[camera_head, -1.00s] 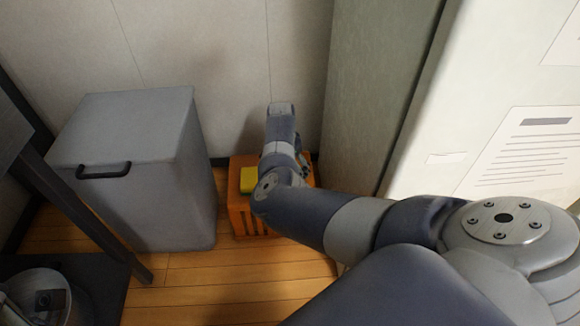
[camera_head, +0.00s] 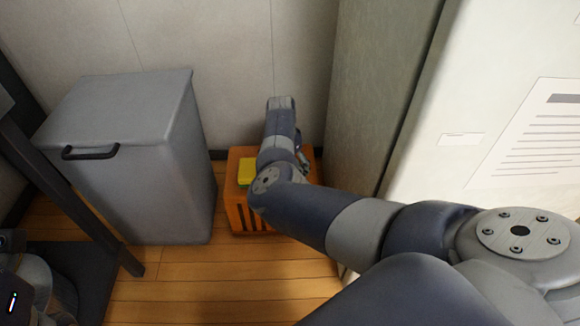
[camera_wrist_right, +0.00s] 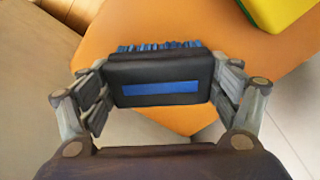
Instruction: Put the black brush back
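The black brush (camera_wrist_right: 160,80) has blue bristles and a blue stripe, and shows in the right wrist view. My right gripper (camera_wrist_right: 160,92) has one finger against each side of the brush and holds it. Beneath it is the orange crate (camera_head: 237,205), which stands on the floor against the wall in the head view. In the right wrist view the crate's orange surface (camera_wrist_right: 112,38) lies behind the brush. Whether brush and crate touch is unclear. My right arm hides the gripper and brush in the head view. My left gripper is not in view.
A yellow item (camera_head: 246,171) lies on the crate and shows at the upper right of the right wrist view (camera_wrist_right: 275,8). A grey bin (camera_head: 125,150) with a black handle stands left of the crate. A grey-green panel (camera_head: 370,110) stands close on the right. Wooden floor (camera_head: 215,285) is clear in front.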

